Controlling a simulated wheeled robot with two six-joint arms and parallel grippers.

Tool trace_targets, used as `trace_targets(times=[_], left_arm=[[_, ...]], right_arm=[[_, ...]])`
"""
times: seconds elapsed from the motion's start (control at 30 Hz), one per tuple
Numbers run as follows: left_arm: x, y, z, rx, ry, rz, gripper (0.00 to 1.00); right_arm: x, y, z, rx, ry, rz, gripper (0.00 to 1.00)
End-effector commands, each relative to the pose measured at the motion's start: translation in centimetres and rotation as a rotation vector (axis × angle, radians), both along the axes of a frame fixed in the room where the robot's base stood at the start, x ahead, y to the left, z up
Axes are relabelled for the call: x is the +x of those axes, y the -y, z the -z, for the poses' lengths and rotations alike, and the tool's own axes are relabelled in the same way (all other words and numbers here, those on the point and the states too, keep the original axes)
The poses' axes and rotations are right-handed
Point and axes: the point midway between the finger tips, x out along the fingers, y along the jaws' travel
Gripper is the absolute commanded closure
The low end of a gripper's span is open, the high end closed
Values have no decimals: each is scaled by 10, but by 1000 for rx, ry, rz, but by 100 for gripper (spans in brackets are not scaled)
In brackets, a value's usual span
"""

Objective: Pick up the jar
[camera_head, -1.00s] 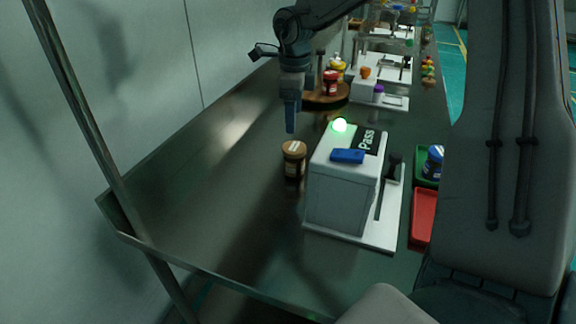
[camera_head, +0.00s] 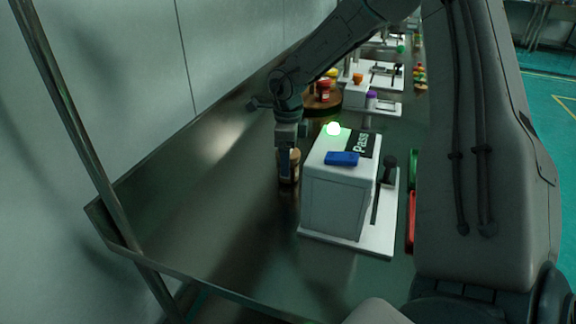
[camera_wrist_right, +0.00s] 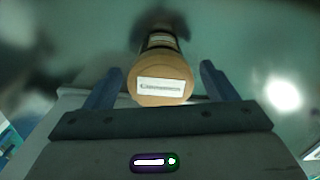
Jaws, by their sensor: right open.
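The jar (camera_head: 295,166), with a tan lid, stands upright on the metal table just left of the white box. My right gripper (camera_head: 285,165) points down at it and partly hides it in the head view. In the right wrist view the jar's labelled lid (camera_wrist_right: 162,88) lies between the two fingers of the open right gripper (camera_wrist_right: 162,72). A gap shows on each side of the lid, so the fingers are apart from it there. My left gripper is not in view.
A round wooden stand (camera_head: 322,102) with jars is behind. The table's left part is clear.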

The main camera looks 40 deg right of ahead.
Motion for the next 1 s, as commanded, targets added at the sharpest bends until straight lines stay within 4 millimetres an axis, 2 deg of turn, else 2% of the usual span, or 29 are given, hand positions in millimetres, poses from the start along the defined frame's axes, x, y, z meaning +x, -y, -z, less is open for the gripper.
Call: trace_targets(times=[0.13, 0.4, 0.67, 0.87, 1.0], left_arm=[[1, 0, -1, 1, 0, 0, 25], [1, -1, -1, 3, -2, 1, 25], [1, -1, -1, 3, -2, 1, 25], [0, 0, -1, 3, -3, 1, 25], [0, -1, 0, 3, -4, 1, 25]], right_arm=[[0, 0, 16, -1, -1, 1, 21], [0, 0, 19, -1, 1, 1, 21], [0, 0, 18, -1, 1, 0, 71], [0, 0, 18, -1, 1, 0, 71], [1, 0, 9, -1, 3, 1, 71]])
